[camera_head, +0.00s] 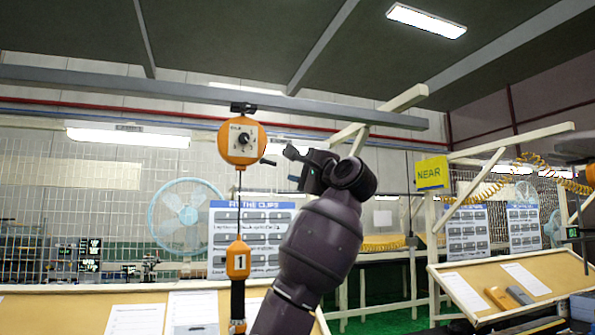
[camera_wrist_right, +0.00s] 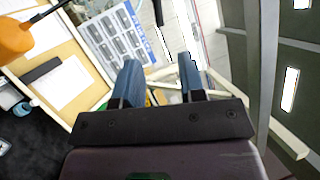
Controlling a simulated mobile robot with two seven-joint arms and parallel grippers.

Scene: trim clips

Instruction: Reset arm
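My right arm rises from the bottom middle of the head view, with its right gripper (camera_head: 282,158) raised high and pointing left. The gripper is beside the orange hanging balancer (camera_head: 241,150); from this angle I cannot tell the exact gap. In the right wrist view the two blue fingers of the right gripper (camera_wrist_right: 158,75) stand apart with nothing held between them. My left gripper is not in view.
An orange tool marked 1 (camera_head: 238,262) hangs on a cable below the balancer. A sloped workbench (camera_head: 75,312) with white sheets stands below. A second bench (camera_head: 480,275) is at right, near a yellow NEAR sign (camera_head: 431,172). A fan (camera_head: 187,215) stands behind.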

